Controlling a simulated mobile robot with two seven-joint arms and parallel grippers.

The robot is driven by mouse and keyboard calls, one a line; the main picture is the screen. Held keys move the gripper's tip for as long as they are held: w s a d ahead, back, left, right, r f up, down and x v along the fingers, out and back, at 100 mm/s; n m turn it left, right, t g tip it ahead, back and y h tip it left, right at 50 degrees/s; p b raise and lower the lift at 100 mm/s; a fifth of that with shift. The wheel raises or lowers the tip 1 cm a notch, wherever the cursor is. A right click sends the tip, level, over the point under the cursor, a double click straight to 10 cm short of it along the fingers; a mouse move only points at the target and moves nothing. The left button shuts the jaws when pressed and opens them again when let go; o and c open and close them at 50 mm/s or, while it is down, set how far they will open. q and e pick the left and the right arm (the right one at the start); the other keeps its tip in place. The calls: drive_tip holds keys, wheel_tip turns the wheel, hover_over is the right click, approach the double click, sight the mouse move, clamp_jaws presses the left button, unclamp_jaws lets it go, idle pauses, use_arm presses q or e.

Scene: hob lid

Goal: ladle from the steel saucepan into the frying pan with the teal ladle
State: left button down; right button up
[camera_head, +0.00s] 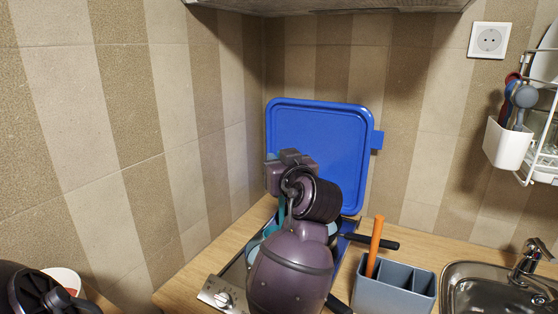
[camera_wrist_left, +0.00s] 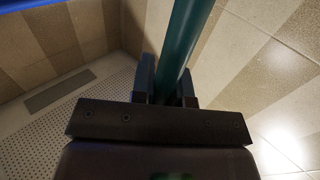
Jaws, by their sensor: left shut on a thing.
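My left gripper (camera_head: 288,172) is above the hob at the back of the counter. It is shut on the upright handle of the teal ladle (camera_head: 282,209); the handle also shows between the fingers in the left wrist view (camera_wrist_left: 190,35). The ladle's lower end is hidden behind my arm. My arm covers most of the hob, so the steel saucepan and frying pan cannot be clearly told apart. A black pan handle (camera_head: 374,241) sticks out to the right of my arm, and another (camera_head: 338,306) shows lower down. My right gripper is not in view.
A blue panel (camera_head: 325,140) stands upright against the back wall. A grey divided holder (camera_head: 395,290) with an orange-handled tool (camera_head: 375,245) stands right of the hob, beside the sink (camera_head: 470,285). A hood (camera_head: 330,5) hangs above. A white bowl (camera_head: 65,277) is at lower left.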

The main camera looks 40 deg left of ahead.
sight(283, 207)
use_arm(q)
drive_tip(key=shift+f+b, duration=2.2)
drive_tip(key=shift+f, duration=1.7)
drive_tip(key=shift+f+b, duration=0.3)
drive_tip(key=shift+f, duration=0.35)
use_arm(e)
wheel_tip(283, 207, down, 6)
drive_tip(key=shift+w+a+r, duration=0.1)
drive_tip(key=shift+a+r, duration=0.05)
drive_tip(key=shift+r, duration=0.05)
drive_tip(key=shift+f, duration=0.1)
use_arm(q)
drive_tip(key=shift+f+b, duration=0.2)
drive_tip(key=shift+b, duration=0.15)
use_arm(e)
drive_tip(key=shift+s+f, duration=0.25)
